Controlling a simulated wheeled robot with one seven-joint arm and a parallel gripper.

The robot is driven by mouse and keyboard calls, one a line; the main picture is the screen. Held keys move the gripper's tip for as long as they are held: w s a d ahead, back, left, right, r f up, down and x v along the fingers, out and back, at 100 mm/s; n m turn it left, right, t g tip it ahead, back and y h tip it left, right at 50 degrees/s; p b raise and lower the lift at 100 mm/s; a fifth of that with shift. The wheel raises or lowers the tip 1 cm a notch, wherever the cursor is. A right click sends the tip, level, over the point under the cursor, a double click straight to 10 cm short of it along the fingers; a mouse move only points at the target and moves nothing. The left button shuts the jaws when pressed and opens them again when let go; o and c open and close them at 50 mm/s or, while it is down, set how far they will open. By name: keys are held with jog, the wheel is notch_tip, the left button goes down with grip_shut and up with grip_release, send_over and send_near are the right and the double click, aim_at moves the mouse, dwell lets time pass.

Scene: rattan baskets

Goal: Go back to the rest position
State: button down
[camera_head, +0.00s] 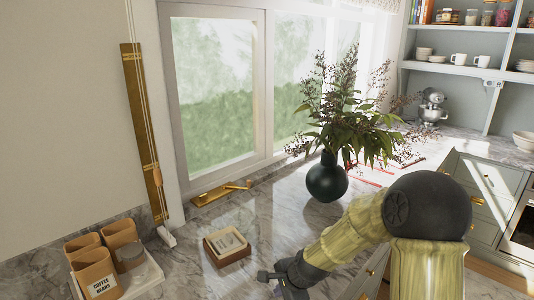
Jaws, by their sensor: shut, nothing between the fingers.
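My gripper (273,278) is at the lower middle of the head view, low over the marble counter (232,284). It is dark, shut and empty, and the bottom edge of the picture cuts off part of it. My arm bends down to it from the right. A small wooden box with a pale top (227,246) lies on the counter to the left of my gripper, apart from it.
A dark round vase (327,180) with leafy branches stands behind my arm. A white tray (146,279) with tan canisters (97,274) is at the lower left. A brass tray (219,193) lies by the window. Bare counter lies between box and vase.

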jog(key=s+d+r+n+h, duration=0.1)
jog(key=s+d+r+n, duration=0.2)
jog(key=s+d+n, duration=0.3)
jog(key=s+d+r+n+g+h, duration=0.1)
jog(key=s+d+n, duration=0.4)
jog(key=s, duration=0.5)
notch_tip(320, 180, up, 2)
jog(key=n+h, duration=0.1)
jog(key=n, duration=0.1)
jog(key=shift+s+d+r+n+g+h, duration=0.2)
jog(key=shift+s+d+n+g+h, duration=0.1)
jog(key=shift+d+n, duration=0.1)
jog(key=shift+w, duration=0.1)
jog(key=shift+s, duration=0.2)
jog(key=shift+w, duration=0.1)
